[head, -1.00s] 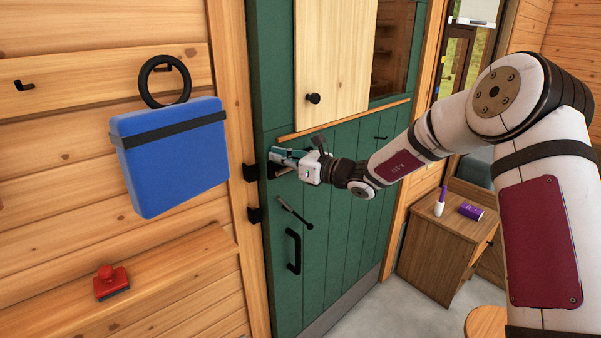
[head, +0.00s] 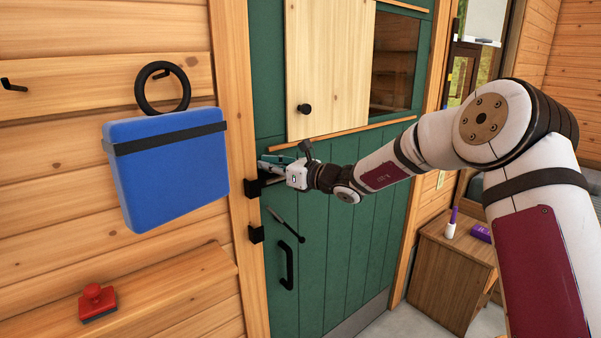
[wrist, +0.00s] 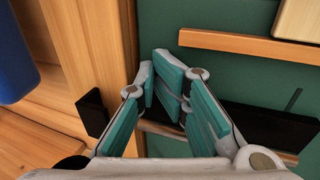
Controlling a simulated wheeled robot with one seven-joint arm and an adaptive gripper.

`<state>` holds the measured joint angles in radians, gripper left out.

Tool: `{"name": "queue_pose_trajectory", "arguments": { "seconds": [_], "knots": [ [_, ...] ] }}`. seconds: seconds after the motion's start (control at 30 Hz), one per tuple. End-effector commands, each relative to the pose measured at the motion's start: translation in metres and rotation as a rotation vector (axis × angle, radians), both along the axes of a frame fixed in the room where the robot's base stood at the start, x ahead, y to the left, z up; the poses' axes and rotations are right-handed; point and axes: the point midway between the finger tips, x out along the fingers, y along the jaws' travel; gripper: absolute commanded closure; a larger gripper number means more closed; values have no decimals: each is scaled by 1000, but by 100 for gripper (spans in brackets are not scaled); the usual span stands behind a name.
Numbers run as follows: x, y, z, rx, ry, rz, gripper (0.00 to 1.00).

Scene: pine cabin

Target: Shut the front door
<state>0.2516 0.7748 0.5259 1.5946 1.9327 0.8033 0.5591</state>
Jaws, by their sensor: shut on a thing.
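The green front door (head: 340,230) stands with its left edge close against the wooden frame; I cannot tell whether a thin gap is left. A black pull handle (head: 287,268) and a slanted black lever (head: 285,224) are on it. My gripper (head: 272,165) is at the door's left edge, above the lever, level with the upper black keeper (head: 252,186) on the frame.
A blue box with a black strap (head: 168,165) hangs on the left wall under a black ring (head: 163,88). A red object (head: 97,302) lies on the ledge below. A small wooden cabinet (head: 445,275) stands right of the door.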

Motion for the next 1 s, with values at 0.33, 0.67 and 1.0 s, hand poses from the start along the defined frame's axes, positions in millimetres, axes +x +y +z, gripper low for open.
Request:
{"name": "queue_pose_trajectory", "arguments": {
  "seconds": [0.33, 0.67, 1.0],
  "knots": [
    [-19, -2, 12, 16, -8, 11, 100],
    [-65, -45, 10, 11, -8, 8, 100],
    [-108, -90, 9, 10, -10, 5, 100]
  ]
}}
